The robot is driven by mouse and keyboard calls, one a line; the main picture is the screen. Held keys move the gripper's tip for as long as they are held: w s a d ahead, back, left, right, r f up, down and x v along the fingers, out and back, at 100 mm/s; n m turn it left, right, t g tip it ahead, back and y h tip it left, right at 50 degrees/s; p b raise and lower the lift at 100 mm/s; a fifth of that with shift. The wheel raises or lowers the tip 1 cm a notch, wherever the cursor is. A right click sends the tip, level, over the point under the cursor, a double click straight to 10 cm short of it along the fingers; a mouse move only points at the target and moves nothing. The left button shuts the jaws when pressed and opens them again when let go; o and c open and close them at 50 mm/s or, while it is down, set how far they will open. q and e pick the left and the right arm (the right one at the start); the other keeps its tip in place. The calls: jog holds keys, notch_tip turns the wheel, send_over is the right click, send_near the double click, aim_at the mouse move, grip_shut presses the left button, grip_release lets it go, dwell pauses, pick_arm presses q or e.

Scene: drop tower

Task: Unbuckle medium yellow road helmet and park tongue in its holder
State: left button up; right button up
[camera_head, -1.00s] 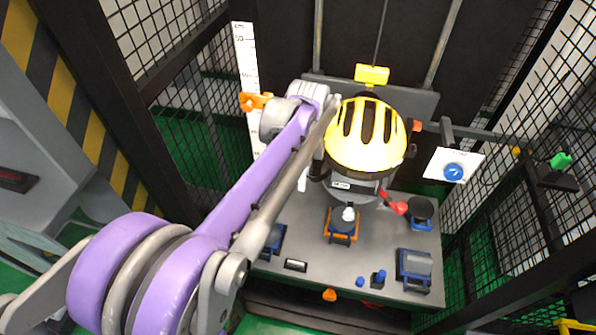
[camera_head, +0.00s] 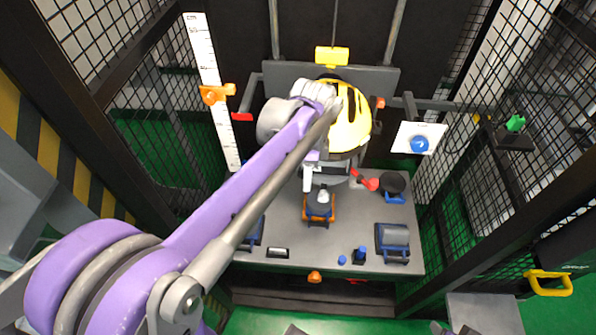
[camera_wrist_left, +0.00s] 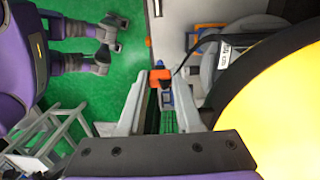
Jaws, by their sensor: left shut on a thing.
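The yellow helmet (camera_head: 352,128) with black vents sits on a grey headform above the table in the head view. In the left wrist view its yellow shell (camera_wrist_left: 285,100) fills the right side, and a thin black strap (camera_wrist_left: 195,50) runs from its side to a small orange-red buckle part (camera_wrist_left: 160,79). My left gripper (camera_wrist_left: 160,86) is shut on that part, its pale fingers on either side. In the head view the left gripper (camera_head: 309,180) hangs at the helmet's lower left, partly behind my arm. I cannot tell whether the tongue is out of the buckle. My right gripper is not in view.
Below the helmet the grey table (camera_head: 290,235) carries an orange-and-blue fixture (camera_head: 319,207), a blue-and-grey fixture (camera_head: 393,240) and a red-handled part (camera_head: 367,182). A white scale (camera_head: 212,90) stands left. A blue button panel (camera_head: 419,140) is at right. Mesh walls close both sides.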

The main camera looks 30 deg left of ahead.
pick_arm(q)
jog(key=w+d+r+p, duration=0.2)
jog(key=w+d+p, duration=0.1)
jog(key=w+d, duration=1.1)
jog(key=shift+d, duration=0.85)
dwell(0.7)
